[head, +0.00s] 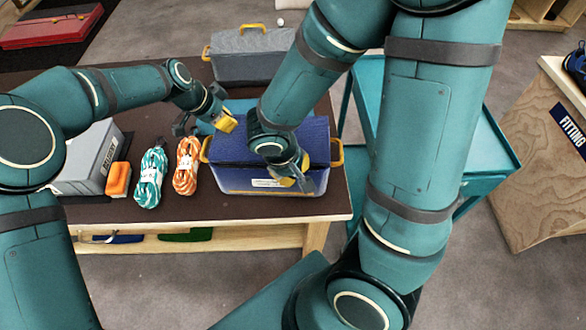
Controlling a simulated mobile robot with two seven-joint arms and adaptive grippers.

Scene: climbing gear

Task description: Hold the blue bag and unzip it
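The blue bag (232,178) sits upright on the dark tabletop, near its right front corner. It has a yellow handle at each end and a pale label low on its front. My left gripper (224,106) is above and behind the bag's left end, apart from it. Its yellow fingertips are spread and nothing shows between them. My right gripper (295,175) points down at the bag's top front edge, toward the right end. Its fingers are partly hidden, so I cannot tell whether it grips anything. The zip and its pull are not discernible; my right arm covers part of the top.
A grey bag (250,62) with yellow handles stands behind. Left of the blue bag lie an orange rope (187,165), a teal rope (150,178), an orange item (118,179) and a grey box (92,160). A teal cart (485,150) stands right of the table.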

